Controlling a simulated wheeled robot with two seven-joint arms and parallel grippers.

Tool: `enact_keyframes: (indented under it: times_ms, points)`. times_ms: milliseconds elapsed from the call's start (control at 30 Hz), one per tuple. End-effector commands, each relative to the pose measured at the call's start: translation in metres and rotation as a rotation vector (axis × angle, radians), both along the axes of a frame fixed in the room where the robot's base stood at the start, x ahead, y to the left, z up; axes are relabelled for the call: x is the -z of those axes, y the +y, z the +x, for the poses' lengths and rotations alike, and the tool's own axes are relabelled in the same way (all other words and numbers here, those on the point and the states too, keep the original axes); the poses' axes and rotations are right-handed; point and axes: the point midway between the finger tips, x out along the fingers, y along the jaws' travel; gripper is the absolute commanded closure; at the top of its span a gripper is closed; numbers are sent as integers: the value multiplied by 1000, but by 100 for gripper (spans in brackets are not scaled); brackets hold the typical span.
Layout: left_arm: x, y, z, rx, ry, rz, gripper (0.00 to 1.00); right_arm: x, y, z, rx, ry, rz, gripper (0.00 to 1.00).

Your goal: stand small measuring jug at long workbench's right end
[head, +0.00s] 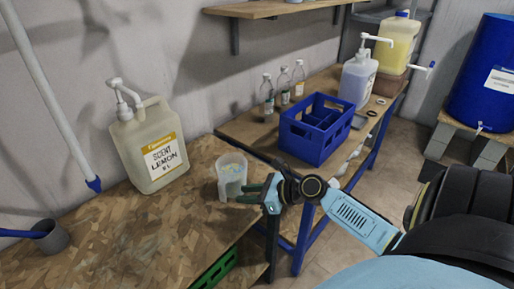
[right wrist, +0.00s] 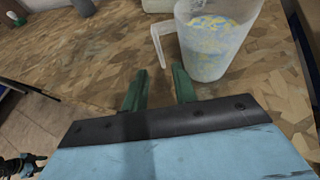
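The small measuring jug (head: 231,172) is translucent, with blue and yellow granules inside. It stands upright on the chipboard-topped bench (head: 150,240), near that bench's right edge. The jug (right wrist: 212,50) and its pale handle (right wrist: 157,42) also show in the right wrist view. My right gripper (head: 250,193) is just right of the jug, low over the board. In the right wrist view its two green fingers (right wrist: 160,75) are apart, with the lower end of the handle close to the tips. No grip on it shows. My left gripper is not seen in the head view.
A lemon detergent drum (head: 150,150) with a pump stands left of the jug. A second bench (head: 240,125) behind holds a blue crate (head: 318,130), clear bottles (head: 283,87) and a pump container (head: 358,78). A grey cup (head: 50,237) is at lower left.

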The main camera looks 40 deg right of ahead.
Motion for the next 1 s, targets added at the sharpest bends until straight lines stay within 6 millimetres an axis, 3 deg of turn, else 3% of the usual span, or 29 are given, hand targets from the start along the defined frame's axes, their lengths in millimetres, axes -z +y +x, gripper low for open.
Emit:
enact_keyframes:
  times_ms: [100,267,1000]
  points:
    - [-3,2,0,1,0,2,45,-7,-7,-16,0,1,0,72]
    - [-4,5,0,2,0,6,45,-12,-12,-25,-1,0,0,72]
    - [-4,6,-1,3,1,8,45,-13,-14,-27,0,-1,0,72]
